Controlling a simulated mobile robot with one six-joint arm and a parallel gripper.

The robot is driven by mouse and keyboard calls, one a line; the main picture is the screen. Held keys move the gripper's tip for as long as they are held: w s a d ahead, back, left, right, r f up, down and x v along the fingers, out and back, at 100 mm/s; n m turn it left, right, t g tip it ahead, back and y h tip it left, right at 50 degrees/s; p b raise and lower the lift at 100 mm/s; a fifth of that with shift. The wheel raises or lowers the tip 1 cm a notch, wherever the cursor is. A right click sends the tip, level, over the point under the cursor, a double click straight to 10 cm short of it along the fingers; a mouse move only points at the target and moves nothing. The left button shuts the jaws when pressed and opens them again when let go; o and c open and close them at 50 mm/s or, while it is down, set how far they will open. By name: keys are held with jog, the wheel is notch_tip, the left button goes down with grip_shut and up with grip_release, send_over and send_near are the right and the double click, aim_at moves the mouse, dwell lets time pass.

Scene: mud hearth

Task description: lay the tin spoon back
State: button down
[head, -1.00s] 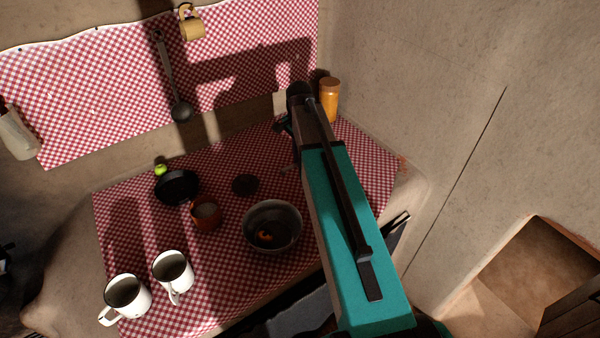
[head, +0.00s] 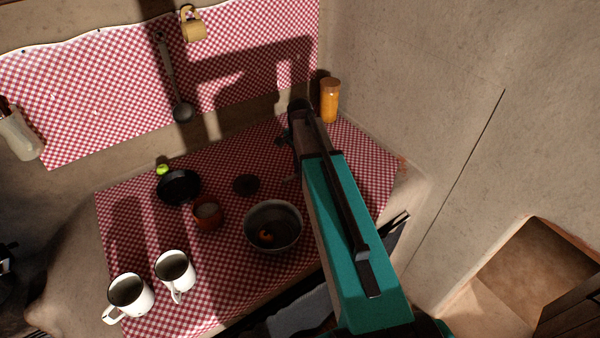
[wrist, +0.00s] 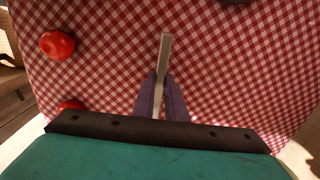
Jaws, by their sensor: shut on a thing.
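In the wrist view my gripper (wrist: 161,76) is shut on the tin spoon (wrist: 165,50). A pale, narrow, straight part of the spoon sticks out past the two purple-grey fingers, over the red checked cloth (wrist: 225,75). The rest of the spoon is hidden by the fingers and my wrist. I cannot tell whether the spoon touches the cloth. In the head view my gripper (head: 285,142) is small and dark above the back right of the cloth, partly behind my arm. The spoon cannot be made out there.
A grey bowl (head: 287,240), a reddish pot (head: 208,218), a black pan (head: 180,190) and two white mugs (head: 128,298) stand left of my arm. An orange jar (head: 330,103) stands in the back corner. Two red tomatoes (wrist: 57,45) show in the wrist view.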

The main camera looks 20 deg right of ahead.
jog(key=shift+f, duration=1)
jog(key=shift+f, duration=0.1)
jog(key=c, duration=1.8)
grip_release()
notch_tip(320, 180, up, 12)
jog(key=b, duration=0.3)
